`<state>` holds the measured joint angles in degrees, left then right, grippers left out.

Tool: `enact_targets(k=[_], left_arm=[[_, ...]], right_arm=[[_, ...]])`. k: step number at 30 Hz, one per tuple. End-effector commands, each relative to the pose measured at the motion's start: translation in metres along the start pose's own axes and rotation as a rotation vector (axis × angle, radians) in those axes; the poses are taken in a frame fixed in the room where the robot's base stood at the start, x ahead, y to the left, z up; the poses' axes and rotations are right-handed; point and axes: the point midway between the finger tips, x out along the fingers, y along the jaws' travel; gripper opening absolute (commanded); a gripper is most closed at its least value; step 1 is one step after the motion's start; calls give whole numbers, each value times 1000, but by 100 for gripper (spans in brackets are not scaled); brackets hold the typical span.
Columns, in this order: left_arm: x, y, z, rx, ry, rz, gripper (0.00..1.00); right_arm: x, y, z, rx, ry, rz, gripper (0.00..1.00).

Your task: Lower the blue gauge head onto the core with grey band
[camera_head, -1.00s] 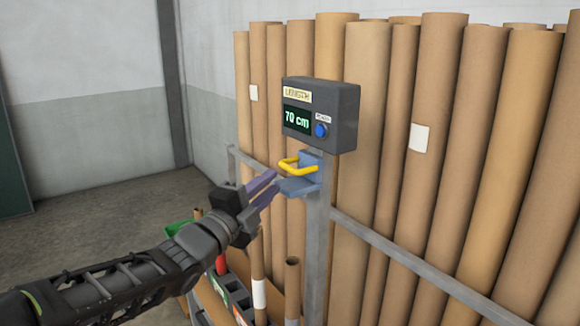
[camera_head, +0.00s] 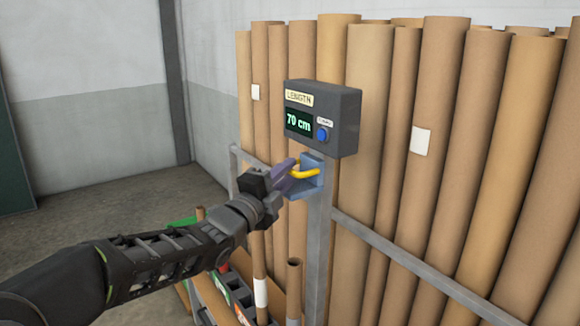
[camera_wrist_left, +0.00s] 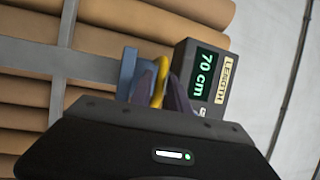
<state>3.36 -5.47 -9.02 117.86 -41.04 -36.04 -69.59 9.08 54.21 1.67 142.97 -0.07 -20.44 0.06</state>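The blue gauge head (camera_head: 306,186) with its yellow handle (camera_head: 305,174) sits on the grey post, under the dark display box. In the left wrist view the yellow handle (camera_wrist_left: 161,75) shows between the purple fingers. My left gripper (camera_head: 287,174) is at the handle; whether its fingers press on it is unclear. A short open-topped brown core (camera_head: 293,285) stands below the gauge head, with a blue-grey patch at the picture's bottom edge; I cannot tell if this is the grey band. Another slim core with a white band (camera_head: 261,292) stands to its left. My right gripper is out of view.
The display box (camera_head: 321,117) reads 70 cm and has a blue button. Tall cardboard tubes (camera_head: 440,140) lean behind a grey rail (camera_head: 420,264). A low crate with compartments (camera_head: 238,293) stands below my left arm. The floor (camera_head: 105,215) at left is clear.

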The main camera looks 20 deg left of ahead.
Motion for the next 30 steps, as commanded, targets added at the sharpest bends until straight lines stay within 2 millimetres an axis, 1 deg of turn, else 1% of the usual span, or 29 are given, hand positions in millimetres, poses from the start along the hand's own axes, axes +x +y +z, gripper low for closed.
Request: enact_targets(k=[1, 4, 12, 20, 30], left_arm=[[6, -1, 0, -1, 1, 1, 22], [11, 0, 0, 0, 0, 1, 22], [12, 0, 0, 0, -1, 0, 22], [12, 0, 0, 0, -1, 0, 0], [12, 0, 0, 0, -1, 0, 0]], right_arm=[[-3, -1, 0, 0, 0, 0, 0], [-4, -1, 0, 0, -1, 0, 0], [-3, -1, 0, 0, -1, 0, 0], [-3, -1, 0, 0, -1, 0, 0], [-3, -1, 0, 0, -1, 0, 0]])
